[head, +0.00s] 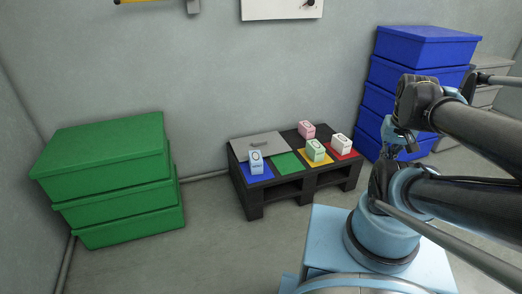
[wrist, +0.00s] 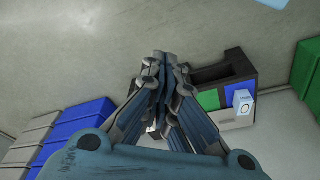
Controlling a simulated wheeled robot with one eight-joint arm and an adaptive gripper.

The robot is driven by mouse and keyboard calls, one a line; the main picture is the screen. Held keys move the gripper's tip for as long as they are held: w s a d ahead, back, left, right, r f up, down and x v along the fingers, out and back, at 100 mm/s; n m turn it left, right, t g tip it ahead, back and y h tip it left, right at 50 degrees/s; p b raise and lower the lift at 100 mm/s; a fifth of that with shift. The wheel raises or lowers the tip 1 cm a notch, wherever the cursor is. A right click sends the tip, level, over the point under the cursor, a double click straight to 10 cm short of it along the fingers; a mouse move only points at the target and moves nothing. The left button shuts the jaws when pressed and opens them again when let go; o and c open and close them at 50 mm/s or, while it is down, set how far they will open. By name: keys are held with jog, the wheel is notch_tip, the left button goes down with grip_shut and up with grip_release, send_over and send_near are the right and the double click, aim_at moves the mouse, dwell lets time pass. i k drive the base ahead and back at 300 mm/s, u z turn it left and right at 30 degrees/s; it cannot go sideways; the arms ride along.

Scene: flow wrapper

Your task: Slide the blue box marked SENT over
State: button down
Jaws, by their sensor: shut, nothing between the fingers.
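A light blue box (head: 256,162) with a dark round mark stands upright on the blue square (head: 262,173) at the left front of a low black pallet (head: 254,202). Its lettering is too small to read. It also shows in the wrist view (wrist: 243,101), right of my fingers. My gripper (wrist: 166,60) is shut and empty, its fingers together. In the head view it is over to the right of the pallet, partly hidden among my arm links, well apart from the box.
A pink box (head: 306,129), a green box (head: 315,150) on yellow and a white box (head: 341,144) on red share the pallet. The green square (head: 286,164) is bare. A grey plate (head: 272,145) lies behind. Green crates (head: 110,160) and blue crates (head: 425,48) stand either side.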

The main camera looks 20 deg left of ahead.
aim_at(256, 162)
jog(key=z, duration=0.05)
jog(key=i, duration=0.4)
jog(key=u, duration=0.7)
